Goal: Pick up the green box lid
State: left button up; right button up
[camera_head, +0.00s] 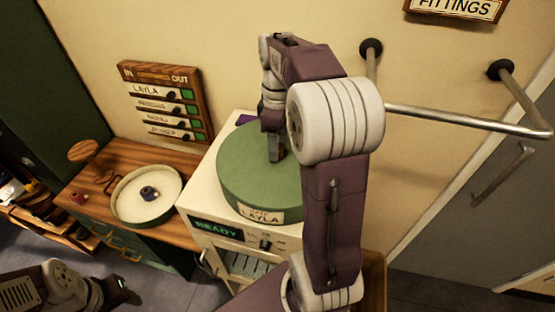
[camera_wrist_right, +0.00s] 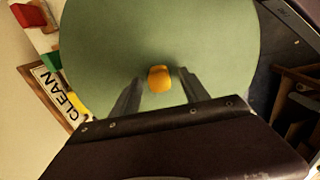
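The green box lid (camera_head: 238,157) is the round top of a green box labelled LAYLA (camera_head: 260,215), which stands on a cream machine. The lid fills much of the right wrist view (camera_wrist_right: 110,50), with an orange-yellow knob (camera_wrist_right: 159,79) on it. My right gripper (camera_head: 276,153) points down over the lid. In the wrist view its two fingers (camera_wrist_right: 159,92) are apart, with the knob showing between their tips and no visible contact. My arm hides part of the lid in the head view. My left gripper (camera_head: 122,290) is low at the lower left, away from the box.
The cream machine (camera_head: 195,200) shows READY. Left of it, a wooden counter (camera_head: 115,160) holds a round white-bottomed tray (camera_head: 128,212) with a small dark blue item (camera_head: 149,193). A name board (camera_head: 155,75) hangs behind. A metal rail (camera_head: 450,116) is on the right wall.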

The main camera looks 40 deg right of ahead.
grip_shut()
dwell(1.2)
